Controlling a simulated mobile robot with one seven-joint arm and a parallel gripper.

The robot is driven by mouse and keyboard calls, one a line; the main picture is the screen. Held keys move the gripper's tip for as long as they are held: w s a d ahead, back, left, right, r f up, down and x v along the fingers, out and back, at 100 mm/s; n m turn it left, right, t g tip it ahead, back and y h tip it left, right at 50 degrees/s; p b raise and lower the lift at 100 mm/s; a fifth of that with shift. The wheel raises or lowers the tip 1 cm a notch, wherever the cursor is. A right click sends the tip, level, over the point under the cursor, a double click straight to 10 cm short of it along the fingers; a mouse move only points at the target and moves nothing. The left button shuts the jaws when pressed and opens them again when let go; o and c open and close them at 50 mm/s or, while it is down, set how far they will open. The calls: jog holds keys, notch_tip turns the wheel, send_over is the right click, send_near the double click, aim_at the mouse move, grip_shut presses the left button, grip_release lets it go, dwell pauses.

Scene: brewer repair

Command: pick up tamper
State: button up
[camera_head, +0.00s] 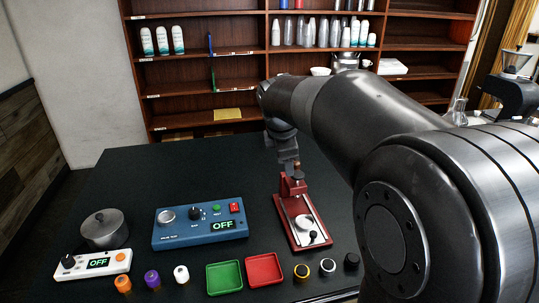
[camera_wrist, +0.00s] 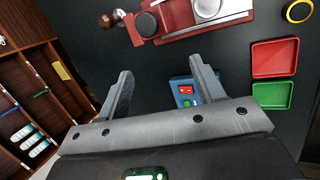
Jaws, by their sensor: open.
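A red stand (camera_head: 284,214) stands on the dark table, right of centre. A wooden knob on a metal neck (camera_wrist: 105,20) shows at its far end in the wrist view; it may be the tamper, but I cannot tell for sure. A round silver part (camera_wrist: 207,8) and a black disc (camera_wrist: 147,25) are also on the stand. My gripper (camera_wrist: 161,68) is open and empty, its fingers apart from the stand and the knob in the wrist view. In the head view my gripper (camera_head: 288,158) appears at the stand's far end, partly hidden by my arm.
A blue tester box (camera_head: 200,230), a green tray (camera_head: 224,278) and a red tray (camera_head: 264,270) lie nearby. A pot (camera_head: 105,228), a white OFF unit (camera_head: 94,264) and several small coloured pieces line the front left. Shelves (camera_head: 200,75) stand behind. The back-left table is clear.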

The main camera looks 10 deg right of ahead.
jog(key=w+d+f+n, duration=0.2)
jog(key=w+n, duration=0.1)
jog(key=w, duration=0.3)
jog(key=w+d+f+n, duration=0.2)
jog(key=w+n, duration=0.2)
jog(key=w, duration=0.2)
jog(key=n, duration=0.5)
send_over(296, 168)
jog(key=a, duration=0.1)
notch_tip(296, 168, down, 7)
jog(key=shift+g, duration=0.4)
jog(key=x, duration=0.4)
jog(key=shift+w+f, duration=0.1)
jog(key=shift+f, duration=0.3)
jog(key=shift+s+x, duration=0.1)
jog(key=shift+x, duration=1.25)
jog(key=shift+s+x, duration=0.15)
jog(key=shift+x, duration=1.2)
jog(key=shift+c, duration=0.4)
jog(key=c, duration=1.2)
